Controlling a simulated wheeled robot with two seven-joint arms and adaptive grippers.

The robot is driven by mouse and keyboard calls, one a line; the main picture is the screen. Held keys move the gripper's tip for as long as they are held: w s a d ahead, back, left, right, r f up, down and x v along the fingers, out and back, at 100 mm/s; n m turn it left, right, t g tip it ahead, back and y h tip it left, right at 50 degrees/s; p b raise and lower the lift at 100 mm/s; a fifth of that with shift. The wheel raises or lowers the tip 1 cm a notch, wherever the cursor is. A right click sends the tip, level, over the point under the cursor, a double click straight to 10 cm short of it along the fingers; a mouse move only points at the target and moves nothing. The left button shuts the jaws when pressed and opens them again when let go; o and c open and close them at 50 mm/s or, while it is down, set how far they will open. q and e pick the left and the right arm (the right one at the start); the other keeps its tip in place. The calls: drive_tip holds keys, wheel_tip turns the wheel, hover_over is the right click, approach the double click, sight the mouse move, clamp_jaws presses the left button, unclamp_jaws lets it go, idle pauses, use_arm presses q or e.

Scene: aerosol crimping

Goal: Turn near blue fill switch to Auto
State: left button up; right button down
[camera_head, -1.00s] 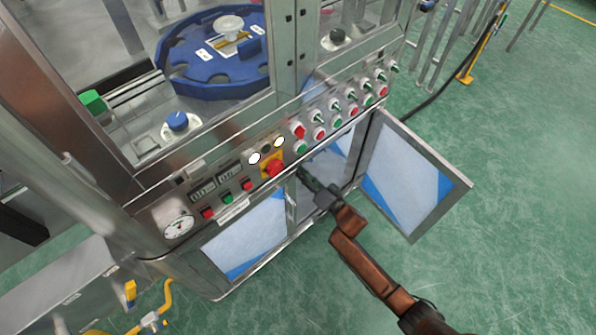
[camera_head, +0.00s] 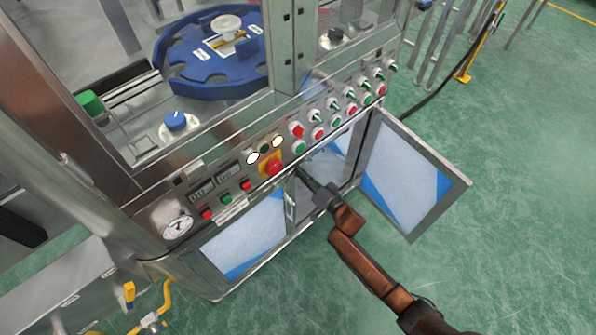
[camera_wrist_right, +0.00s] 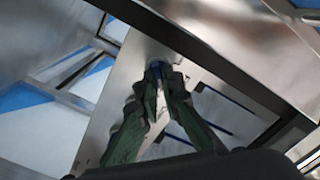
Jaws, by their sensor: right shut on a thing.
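My right arm reaches in from the lower right in the head view, and its gripper (camera_head: 304,175) is at the open cabinet bay under the control panel. In the right wrist view the two green-and-dark fingers (camera_wrist_right: 158,80) are closed together. A small blue switch (camera_wrist_right: 156,66) shows between their tips, against a grey metal plate. The fingers hide most of it, so I cannot read its position or any label. In the head view this switch is hidden. My left gripper is in neither view.
The front panel above has several buttons, toggles and a red emergency stop (camera_head: 272,168). An open cabinet door (camera_head: 408,178) stands right of my arm. A blue knob (camera_head: 176,121) and a blue rotary plate (camera_head: 195,75) are on the machine's deck.

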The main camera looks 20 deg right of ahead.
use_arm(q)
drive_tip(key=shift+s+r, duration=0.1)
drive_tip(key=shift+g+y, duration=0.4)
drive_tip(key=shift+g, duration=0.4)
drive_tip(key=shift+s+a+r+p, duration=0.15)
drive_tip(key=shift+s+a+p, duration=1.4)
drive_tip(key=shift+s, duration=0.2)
use_arm(e)
drive_tip(key=shift+s+a+n, duration=0.1)
drive_tip(key=shift+a+n, duration=0.05)
drive_tip(key=shift+n, duration=2.8)
drive_tip(key=shift+s+a+n, duration=0.1)
drive_tip(key=shift+n, duration=2.9)
drive_tip(key=shift+a+n, duration=0.15)
drive_tip(key=shift+n, duration=2.8)
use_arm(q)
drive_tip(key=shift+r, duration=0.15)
use_arm(e)
drive_tip(key=c, duration=2.1)
unclamp_jaws()
